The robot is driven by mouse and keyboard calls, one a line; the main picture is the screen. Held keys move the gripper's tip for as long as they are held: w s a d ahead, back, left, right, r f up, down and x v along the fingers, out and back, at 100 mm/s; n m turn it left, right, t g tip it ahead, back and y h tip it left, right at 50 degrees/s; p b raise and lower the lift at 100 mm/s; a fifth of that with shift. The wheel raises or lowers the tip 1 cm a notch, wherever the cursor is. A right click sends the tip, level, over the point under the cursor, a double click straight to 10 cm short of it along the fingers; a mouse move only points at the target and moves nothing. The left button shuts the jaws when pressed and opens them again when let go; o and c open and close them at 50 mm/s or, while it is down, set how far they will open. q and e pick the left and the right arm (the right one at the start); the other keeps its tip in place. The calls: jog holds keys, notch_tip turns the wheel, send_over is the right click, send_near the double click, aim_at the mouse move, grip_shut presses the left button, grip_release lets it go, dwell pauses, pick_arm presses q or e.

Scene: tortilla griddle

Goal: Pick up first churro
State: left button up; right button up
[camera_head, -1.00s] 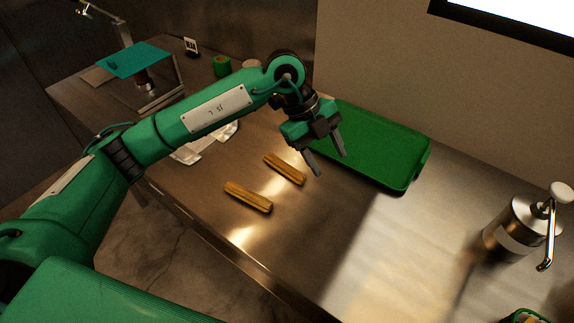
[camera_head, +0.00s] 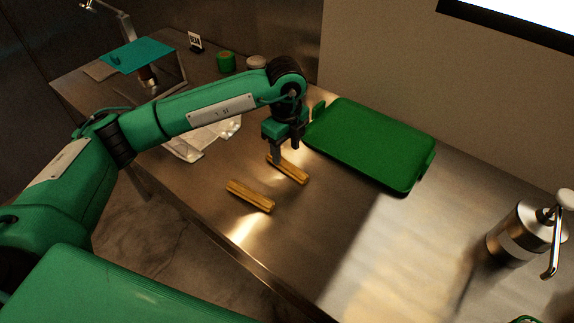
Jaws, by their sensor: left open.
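Two golden-brown ridged churros lie on the metal counter. The far churro (camera_head: 293,173) is partly covered by my left gripper at its left part. The near churro (camera_head: 250,196) lies in full view, closer to the counter's front edge. My left gripper (camera_head: 285,158) points down over the far churro, with its fingers at or just above it. It is open; I cannot tell whether the fingers touch the churro. My right gripper does not show.
A green tray (camera_head: 428,170) lies flat just right of the left gripper. The counter in front of the churros is clear.

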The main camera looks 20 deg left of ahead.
aim_at(286, 163)
pick_arm(q)
jog(key=f+p, duration=0.1)
jog(key=f, duration=0.4)
jog(key=shift+s+p, duration=0.2)
jog(key=shift+p, duration=0.15)
jog(key=c, duration=1.1)
